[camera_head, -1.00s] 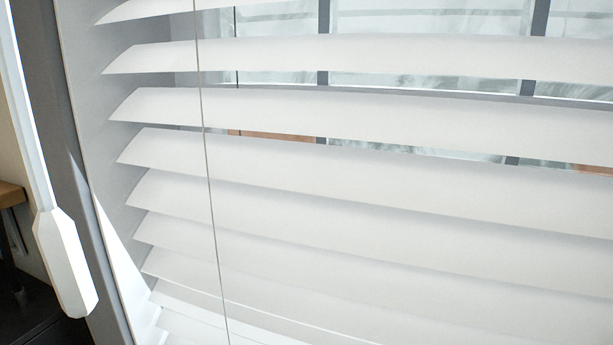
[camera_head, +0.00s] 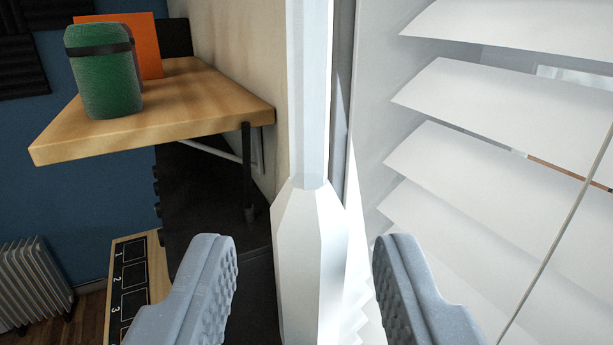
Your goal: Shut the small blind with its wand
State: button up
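The blind's white wand (camera_head: 311,95) hangs upright in the middle of the view. Its thicker faceted handle (camera_head: 309,255) is at its lower end. My gripper (camera_head: 306,255) is open, with one grey ridged finger on each side of the handle. Gaps show between the handle and both fingers. I cannot tell from this view how deep the handle sits between them. The white blind (camera_head: 470,105) is at the right, with its slats tilted and gaps showing between them. A thin cord crosses its slats.
A wooden shelf (camera_head: 190,95) on the left wall holds a green cylinder (camera_head: 105,75) and an orange panel (camera_head: 147,40). A dark cabinet (camera_head: 205,200) is below it. A white radiator (camera_head: 32,285) stands at far left. The window frame is close behind the wand.

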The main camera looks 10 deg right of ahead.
jog(key=shift+w+d, duration=0.25)
jog(key=shift+w, duration=0.8)
grip_shut()
